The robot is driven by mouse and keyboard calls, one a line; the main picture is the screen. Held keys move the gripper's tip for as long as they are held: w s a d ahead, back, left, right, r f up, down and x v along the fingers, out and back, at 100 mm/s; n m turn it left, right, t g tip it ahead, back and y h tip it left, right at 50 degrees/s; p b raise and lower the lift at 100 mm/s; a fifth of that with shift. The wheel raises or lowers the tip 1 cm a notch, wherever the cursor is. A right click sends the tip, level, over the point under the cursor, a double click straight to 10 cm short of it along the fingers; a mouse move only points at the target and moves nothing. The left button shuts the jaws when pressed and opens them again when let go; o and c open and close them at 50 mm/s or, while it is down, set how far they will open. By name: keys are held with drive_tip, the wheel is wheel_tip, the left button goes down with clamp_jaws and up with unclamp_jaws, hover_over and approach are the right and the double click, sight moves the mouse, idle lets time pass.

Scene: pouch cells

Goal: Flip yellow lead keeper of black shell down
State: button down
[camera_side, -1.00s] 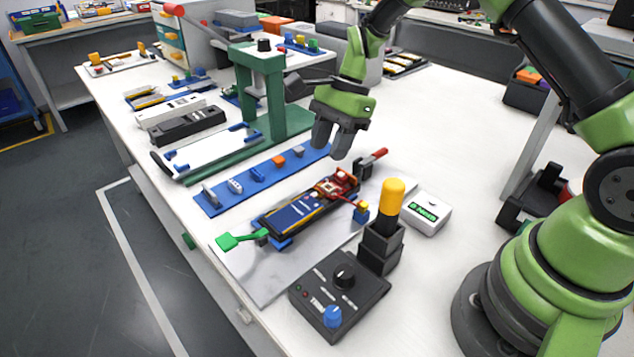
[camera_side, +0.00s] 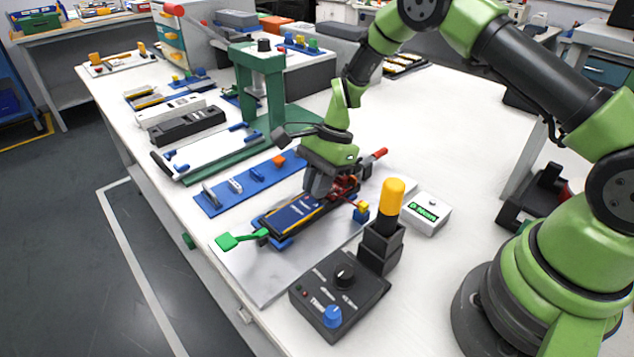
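The black shell (camera_side: 267,226) lies on a grey plate, with a blue pouch cell (camera_side: 297,210) in it. My gripper (camera_side: 318,192) points down at the shell's far end, over or just beside the red part (camera_side: 347,186) there. The fingers hide part of that end, and I cannot tell whether they touch it or how far apart they are. A small yellow-topped blue block (camera_side: 361,211) stands at the shell's right, by the red lead. I cannot make out a separate yellow lead keeper on the shell; it may be hidden or too small.
A black control box (camera_side: 340,295) and a yellow-capped black post (camera_side: 391,200) stand right of the shell. A white meter (camera_side: 427,214) lies behind them. A green press (camera_side: 262,95) and a blue strip (camera_side: 215,200) stand to the left. A green-handled clamp (camera_side: 228,241) is at the near end.

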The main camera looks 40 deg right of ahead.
drive_tip(key=shift+a+f+h, duration=0.1)
drive_tip(key=shift+a+h, duration=0.1)
drive_tip(key=shift+h, duration=0.55)
drive_tip(key=shift+a+f+h, duration=0.1)
drive_tip(key=shift+a+h, duration=0.05)
drive_tip(key=shift+h, duration=0.6)
drive_tip(key=c, duration=1.2)
unclamp_jaws()
drive_tip(key=shift+o, duration=0.2)
drive_tip(key=shift+r, duration=0.1)
wheel_tip(320, 180, up, 10)
drive_tip(key=d, duration=0.1)
drive_tip(key=shift+d, duration=0.15)
